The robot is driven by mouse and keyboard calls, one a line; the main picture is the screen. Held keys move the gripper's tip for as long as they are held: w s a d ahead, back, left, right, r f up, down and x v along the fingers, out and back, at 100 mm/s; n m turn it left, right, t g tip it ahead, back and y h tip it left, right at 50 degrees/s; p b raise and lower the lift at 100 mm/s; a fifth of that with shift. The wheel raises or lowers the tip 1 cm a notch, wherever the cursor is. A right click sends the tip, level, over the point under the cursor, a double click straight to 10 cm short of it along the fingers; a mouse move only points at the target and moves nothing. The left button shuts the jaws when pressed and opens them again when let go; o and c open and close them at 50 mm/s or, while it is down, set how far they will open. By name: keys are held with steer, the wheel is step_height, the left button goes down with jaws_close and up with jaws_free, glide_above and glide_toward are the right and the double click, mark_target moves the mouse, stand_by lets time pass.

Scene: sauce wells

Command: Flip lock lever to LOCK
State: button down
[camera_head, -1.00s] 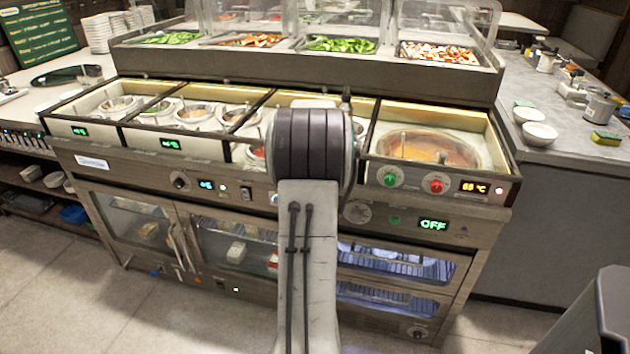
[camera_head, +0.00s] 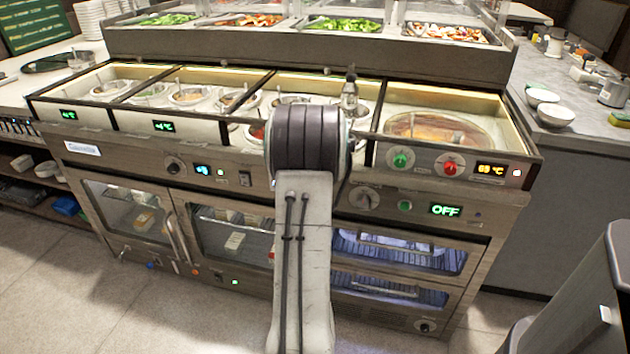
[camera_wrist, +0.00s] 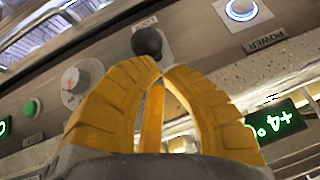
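In the wrist view, a black round-ended knob (camera_wrist: 147,41) stands out from a small white plate with a label I cannot read clearly. It may be the lock lever; its LOCK position cannot be made out. My gripper (camera_wrist: 160,68) has yellow ribbed fingers arched together, with their tips meeting just below the black knob. It looks shut with nothing visible between the tips. I cannot tell whether the tips touch the knob. In the head view, my arm covers the gripper and the part of the counter front behind it.
The head view shows the steel counter front (camera_head: 225,150) with sauce wells above. Bare floor (camera_head: 120,310) lies in front.

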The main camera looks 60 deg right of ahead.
steer(key=shift+f, duration=0.1)
stand_by(0.4)
steer(key=shift+f+b, duration=0.15)
steer(key=shift+b, duration=0.4)
steer(key=shift+s+a+b, duration=0.1)
steer(key=shift+a+b, duration=0.05)
steer(key=shift+b, duration=0.35)
steer(key=shift+h, duration=0.3)
